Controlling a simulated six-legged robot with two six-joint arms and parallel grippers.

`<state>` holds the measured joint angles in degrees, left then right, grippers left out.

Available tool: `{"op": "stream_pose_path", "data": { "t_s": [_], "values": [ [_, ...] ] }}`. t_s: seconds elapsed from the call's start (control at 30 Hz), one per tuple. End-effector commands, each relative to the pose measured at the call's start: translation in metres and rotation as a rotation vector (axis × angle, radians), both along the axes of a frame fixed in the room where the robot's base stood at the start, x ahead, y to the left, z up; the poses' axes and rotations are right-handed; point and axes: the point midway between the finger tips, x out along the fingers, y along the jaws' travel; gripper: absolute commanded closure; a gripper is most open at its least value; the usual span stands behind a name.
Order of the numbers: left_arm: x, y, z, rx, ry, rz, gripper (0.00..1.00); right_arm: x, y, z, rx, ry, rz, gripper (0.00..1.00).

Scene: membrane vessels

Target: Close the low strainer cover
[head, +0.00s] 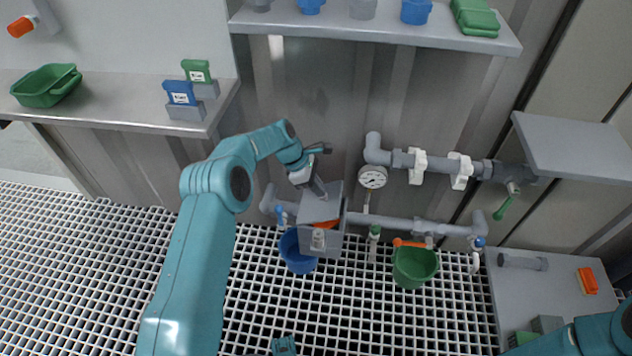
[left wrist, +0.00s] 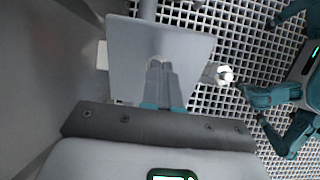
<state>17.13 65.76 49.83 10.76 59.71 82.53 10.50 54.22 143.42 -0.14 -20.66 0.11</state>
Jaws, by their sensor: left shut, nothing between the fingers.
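The low strainer is a grey box on the low pipe. Its grey cover (head: 317,208) stands partly open and tilted, with a strip of orange (head: 327,224) showing in the gap below it. My left gripper (head: 321,192) is shut and empty, with its fingertips at the cover's upper side. In the left wrist view the cover (left wrist: 190,48) is a flat grey plate, and the shut fingers (left wrist: 158,64) lie over its middle. I cannot tell whether they touch it. My right gripper is not in view; only part of my right arm shows at the lower right.
A pressure gauge (head: 373,177) and the upper pipe (head: 440,163) are to the right. A wall shelf (head: 380,31) is above. The grating floor (head: 60,250) is open at left.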

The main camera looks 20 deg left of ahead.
Motion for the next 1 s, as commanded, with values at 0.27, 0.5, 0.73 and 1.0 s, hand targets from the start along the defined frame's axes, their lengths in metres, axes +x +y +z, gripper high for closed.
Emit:
{"op": "stream_pose_path", "data": {
  "t_s": [0.27,0.5,0.73,1.0],
  "values": [
    [0.007,-0.021,-0.018,0.01,0.003,-0.002,1.0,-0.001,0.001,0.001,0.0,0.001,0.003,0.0],
    [0.011,-0.034,-0.031,0.009,0.002,0.0,1.0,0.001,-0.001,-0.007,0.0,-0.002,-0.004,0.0],
    [0.013,-0.042,-0.038,0.008,0.002,-0.001,1.0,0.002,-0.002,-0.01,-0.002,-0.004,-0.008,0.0],
    [0.013,-0.047,-0.042,0.007,0.005,-0.001,1.0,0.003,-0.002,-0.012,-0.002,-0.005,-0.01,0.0]
  ]
}}
